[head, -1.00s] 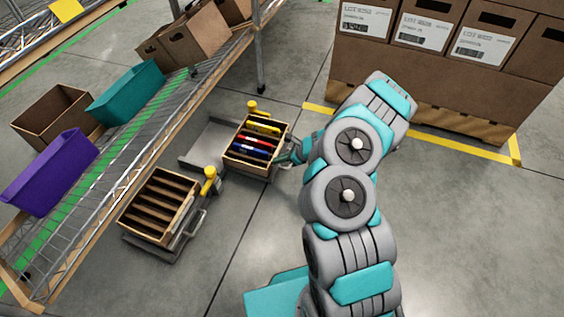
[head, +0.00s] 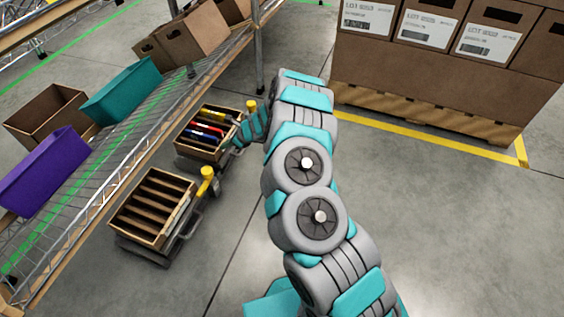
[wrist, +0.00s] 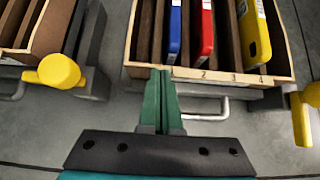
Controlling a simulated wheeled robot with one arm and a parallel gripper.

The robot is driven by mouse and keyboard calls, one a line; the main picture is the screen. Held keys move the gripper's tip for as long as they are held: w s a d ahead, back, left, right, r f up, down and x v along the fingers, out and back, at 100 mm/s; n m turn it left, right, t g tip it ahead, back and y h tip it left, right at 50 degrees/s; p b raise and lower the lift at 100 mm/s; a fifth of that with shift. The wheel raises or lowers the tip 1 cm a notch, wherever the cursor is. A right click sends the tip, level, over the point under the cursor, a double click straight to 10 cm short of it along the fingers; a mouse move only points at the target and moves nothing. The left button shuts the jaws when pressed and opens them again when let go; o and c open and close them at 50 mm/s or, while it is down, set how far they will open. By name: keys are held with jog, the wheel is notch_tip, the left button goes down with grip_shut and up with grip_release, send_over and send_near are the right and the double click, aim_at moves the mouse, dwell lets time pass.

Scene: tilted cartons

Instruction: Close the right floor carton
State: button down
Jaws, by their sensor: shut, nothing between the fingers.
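The right floor carton (head: 186,147) is an open wooden box in the head view, holding blue, red and yellow pieces in slots. It sits over a low grey wheeled base and beside a yellow-knobbed post. In the wrist view its near wall (wrist: 222,76) shows slot numbers along the top. My gripper (wrist: 160,74) is shut and empty, its green fingertips at that near wall, left of the middle. I cannot tell for sure whether they touch it. In the head view my gripper (head: 237,142) is at the carton's right side, partly hidden by my arm.
A second slotted carton (head: 152,207) with a yellow knob (head: 207,173) stands nearer and left. A wire rack (head: 75,215) with purple, teal and brown bins runs along the left. A pallet of labelled boxes (head: 440,65) stands back right. The floor right of my arm is clear.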

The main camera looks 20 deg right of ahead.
jog(key=shift+w+a, duration=0.4)
jog(key=shift+r, duration=0.1)
